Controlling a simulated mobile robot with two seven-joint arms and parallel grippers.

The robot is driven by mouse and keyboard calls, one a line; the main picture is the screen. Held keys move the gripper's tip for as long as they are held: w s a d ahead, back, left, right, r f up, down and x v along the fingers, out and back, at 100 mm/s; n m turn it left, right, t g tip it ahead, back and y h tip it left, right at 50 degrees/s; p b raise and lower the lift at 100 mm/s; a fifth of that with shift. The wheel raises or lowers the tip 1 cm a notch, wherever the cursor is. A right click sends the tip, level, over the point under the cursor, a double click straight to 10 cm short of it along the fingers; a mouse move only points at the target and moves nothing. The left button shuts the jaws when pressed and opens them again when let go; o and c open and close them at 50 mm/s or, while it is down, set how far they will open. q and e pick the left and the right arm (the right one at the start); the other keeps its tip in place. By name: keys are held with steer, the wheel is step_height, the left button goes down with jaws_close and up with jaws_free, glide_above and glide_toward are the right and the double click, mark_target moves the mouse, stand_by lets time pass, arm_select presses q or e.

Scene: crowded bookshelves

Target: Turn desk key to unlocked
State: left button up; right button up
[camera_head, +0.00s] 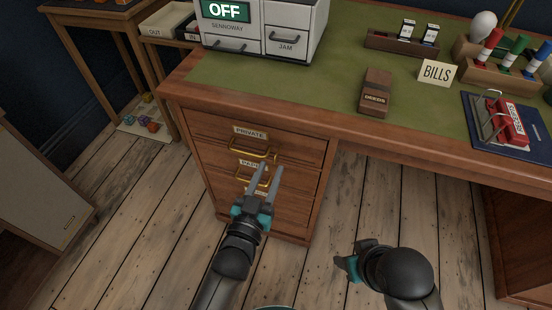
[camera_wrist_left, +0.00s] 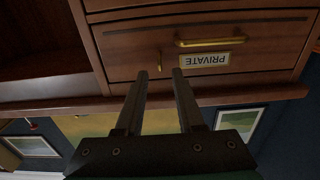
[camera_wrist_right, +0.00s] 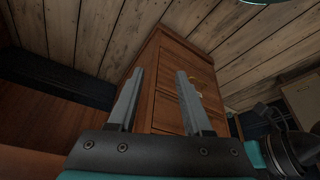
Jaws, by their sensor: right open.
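The desk key is a small brass piece on the top drawer front in the left wrist view (camera_wrist_left: 160,61), beside the brass handle (camera_wrist_left: 210,42) and the upside-down PRIVATE label (camera_wrist_left: 212,59). In that view it appears between my left fingertips, apart from both. My left gripper (camera_head: 270,170) is open and empty, pointing at the drawers in the head view, where I cannot make out the key. The PRIVATE drawer (camera_head: 290,148) is shut. My right gripper (camera_wrist_right: 159,74) is open and empty, low in front of the desk, pointing toward the drawer pedestal (camera_wrist_right: 160,60).
A lower drawer with a brass handle (camera_head: 250,181) is below. The plank floor (camera_head: 165,215) is clear.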

mark_target(276, 157)
arm_select(q)
steer(key=b+x, duration=0.1)
steer(key=x, duration=0.3)
steer(key=shift+f, duration=0.1)
steer(key=shift+w+d+b, duration=0.25)
steer(key=shift+w+b, duration=0.25)
steer(key=shift+w, duration=0.2)
arm_select(e)
steer(key=shift+w+a+r+t+y, duration=0.5)
steer(key=shift+w+a+r+t, duration=0.5)
steer(key=shift+r, duration=0.15)
arm_select(q)
jaws_close()
